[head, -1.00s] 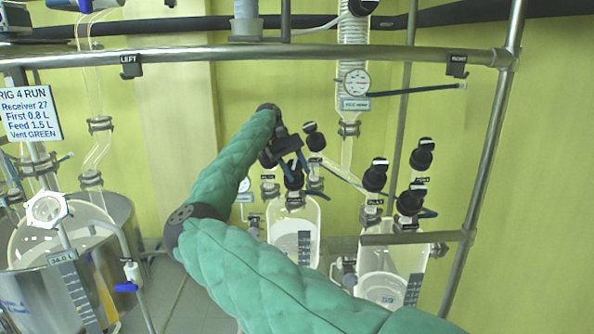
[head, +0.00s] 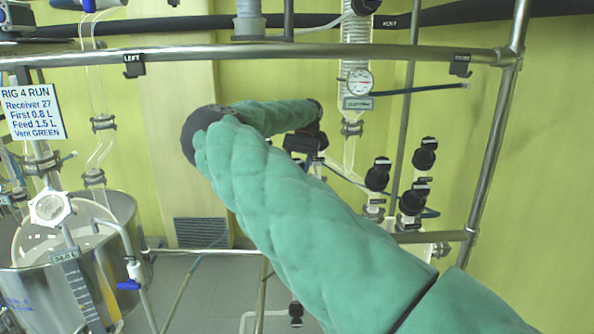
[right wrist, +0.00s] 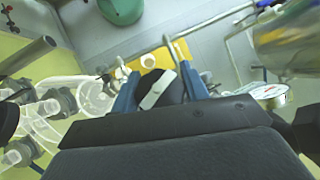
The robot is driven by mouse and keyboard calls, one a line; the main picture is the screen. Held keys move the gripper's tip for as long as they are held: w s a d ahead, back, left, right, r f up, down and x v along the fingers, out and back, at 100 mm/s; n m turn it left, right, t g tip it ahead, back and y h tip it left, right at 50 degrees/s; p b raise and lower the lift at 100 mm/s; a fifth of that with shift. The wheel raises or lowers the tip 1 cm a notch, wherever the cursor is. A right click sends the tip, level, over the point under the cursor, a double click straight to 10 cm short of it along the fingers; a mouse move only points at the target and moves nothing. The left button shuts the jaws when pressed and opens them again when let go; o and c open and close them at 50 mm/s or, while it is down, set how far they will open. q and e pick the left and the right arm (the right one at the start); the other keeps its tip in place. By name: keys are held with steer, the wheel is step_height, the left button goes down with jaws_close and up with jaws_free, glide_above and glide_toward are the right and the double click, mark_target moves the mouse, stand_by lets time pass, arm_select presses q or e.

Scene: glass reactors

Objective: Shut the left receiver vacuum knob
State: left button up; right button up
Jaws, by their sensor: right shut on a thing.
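My right gripper (right wrist: 158,88) is shut on a black knob (right wrist: 160,92) with a white bar across its top. The bar lies slanted between the blue fingers in the right wrist view. In the head view the right gripper (head: 305,145) is by the left receiver's valve area, below the gauge. My green arm hides the left receiver and the held knob there. I cannot read the knob's label. My left gripper is not in view.
Right receiver knobs (head: 425,155), (head: 378,173) and (head: 414,198) stand to the right of my arm. A steel rail (head: 250,54) crosses above. A gauge (head: 359,81) hangs on the glass column. A steel vessel (head: 120,215) stands at left.

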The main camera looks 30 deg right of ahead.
steer(key=shift+w+a+m+t+y, duration=0.1)
steer(key=shift+m+t+y, duration=0.55)
steer(key=shift+m+t, duration=0.2)
steer(key=shift+w+a+m+t+y, duration=0.1)
steer(key=shift+m+t+y, duration=0.55)
steer(key=shift+m+t, duration=0.15)
steer(key=o, duration=1)
steer(key=shift+r, duration=0.1)
